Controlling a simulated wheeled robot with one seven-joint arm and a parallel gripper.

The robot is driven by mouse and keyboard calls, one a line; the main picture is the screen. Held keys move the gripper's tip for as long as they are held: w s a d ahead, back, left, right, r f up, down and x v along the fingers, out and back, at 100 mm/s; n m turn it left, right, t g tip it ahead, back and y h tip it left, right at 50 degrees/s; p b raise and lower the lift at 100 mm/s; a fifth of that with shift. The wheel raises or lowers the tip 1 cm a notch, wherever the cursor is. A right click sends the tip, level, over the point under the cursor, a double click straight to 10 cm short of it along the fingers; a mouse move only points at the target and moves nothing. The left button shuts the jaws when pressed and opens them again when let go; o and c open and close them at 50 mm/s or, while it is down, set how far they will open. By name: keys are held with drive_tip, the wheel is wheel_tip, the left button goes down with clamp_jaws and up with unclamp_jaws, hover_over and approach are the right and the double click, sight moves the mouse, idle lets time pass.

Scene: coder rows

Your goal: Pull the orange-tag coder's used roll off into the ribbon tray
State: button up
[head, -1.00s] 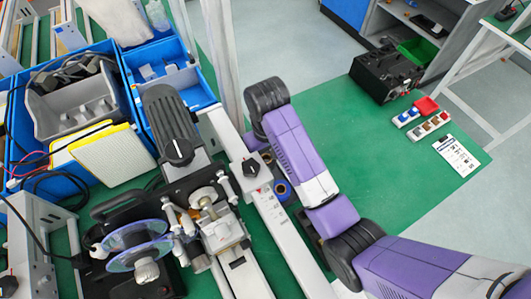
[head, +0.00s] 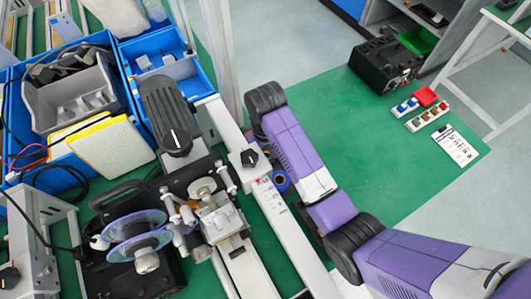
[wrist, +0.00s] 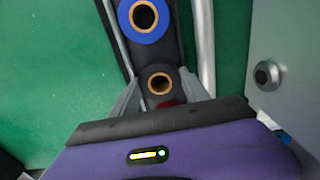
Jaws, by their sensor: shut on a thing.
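In the wrist view, my gripper (wrist: 160,90) has its two grey fingers on either side of a dark roll with a tan core (wrist: 160,83). It is shut on that roll. The roll appears against a dark plate, and I cannot tell whether it is still on its spindle. A blue roll with a tan core (wrist: 143,17) sits just beyond it, apart from the fingers. The blue roll also shows in the head view (head: 281,183), beside my arm. My fingers are hidden there. No orange tag is visible, and I cannot tell which container is the ribbon tray.
A coder with clear discs (head: 137,236) stands at lower left beside a white rail (head: 285,225). Blue crates (head: 130,85) hold a grey tray (head: 50,122) and yellow-edged filters (head: 110,150). A black box (head: 385,68) and a label sheet (head: 456,146) lie right.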

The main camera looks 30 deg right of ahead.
drive_tip(key=shift+f, duration=0.4)
drive_tip(key=o, duration=1.3)
drive_tip(key=shift+o, duration=0.2)
